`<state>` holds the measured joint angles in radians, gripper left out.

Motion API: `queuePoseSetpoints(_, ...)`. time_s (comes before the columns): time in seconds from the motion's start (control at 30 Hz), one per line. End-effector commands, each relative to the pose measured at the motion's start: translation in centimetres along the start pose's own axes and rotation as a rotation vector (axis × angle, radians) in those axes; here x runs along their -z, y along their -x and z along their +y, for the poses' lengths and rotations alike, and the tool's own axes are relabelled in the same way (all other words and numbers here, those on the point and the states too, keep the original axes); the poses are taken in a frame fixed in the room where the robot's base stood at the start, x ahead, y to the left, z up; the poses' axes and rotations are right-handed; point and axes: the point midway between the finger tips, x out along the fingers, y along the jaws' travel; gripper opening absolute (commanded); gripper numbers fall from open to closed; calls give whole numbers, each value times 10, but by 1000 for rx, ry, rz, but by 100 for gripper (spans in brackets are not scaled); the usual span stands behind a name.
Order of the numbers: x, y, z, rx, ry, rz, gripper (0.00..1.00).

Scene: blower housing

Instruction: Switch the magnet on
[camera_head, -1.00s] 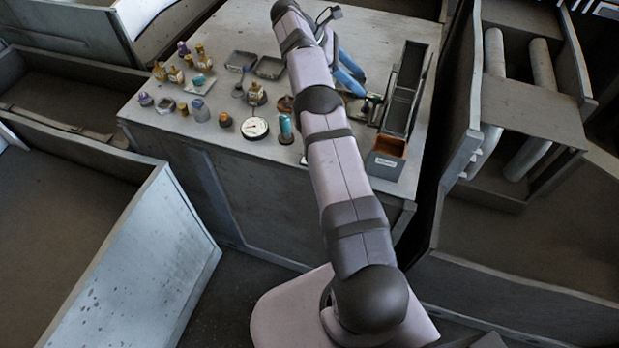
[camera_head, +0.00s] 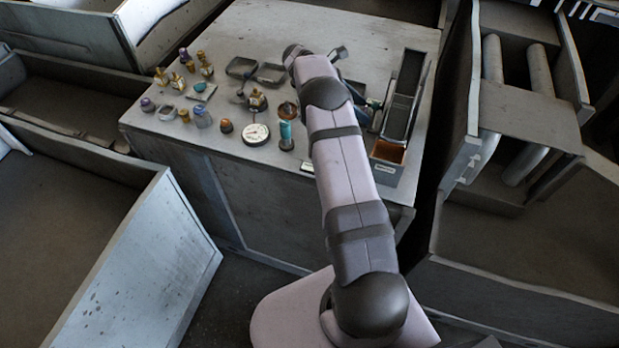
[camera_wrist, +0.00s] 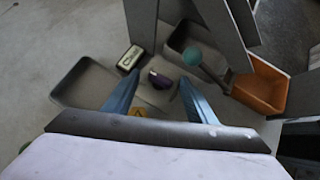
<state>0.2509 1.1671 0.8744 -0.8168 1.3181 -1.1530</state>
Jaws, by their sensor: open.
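My gripper (camera_wrist: 160,77) is open and points down at the bench, with one blue finger on each side of a small dark purple knob (camera_wrist: 158,80) with a pale mark. The knob looks clear of both fingers. I cannot tell whether this knob is the magnet's switch; no part is clearly marked as the magnet. A teal ball on a dark rod (camera_wrist: 193,57) stands just beyond the right finger. A small dark block with a pale label (camera_wrist: 130,57) lies beyond the left finger. In the head view my arm hides most of the gripper.
An orange-lined bin (camera_head: 388,152) stands at the bench's right front, by a long dark channel (camera_head: 403,95); the bin also shows in the wrist view (camera_wrist: 262,85). A round dial gauge (camera_head: 256,132), a teal-topped piece (camera_head: 286,133) and several small fittings stand left of my arm.

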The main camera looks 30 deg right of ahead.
Motion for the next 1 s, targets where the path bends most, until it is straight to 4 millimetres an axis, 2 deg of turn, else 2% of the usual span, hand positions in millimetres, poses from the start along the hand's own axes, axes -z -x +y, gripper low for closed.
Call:
queuePoseSetpoints(0.43, 0, 2, -6, -135, 141, 5, 52)
queuePoseSetpoints(0.83, 2, 74, -14, -138, 133, 5, 52)
queuePoseSetpoints(1.0, 0, 92, -30, -153, 66, 70, 52)
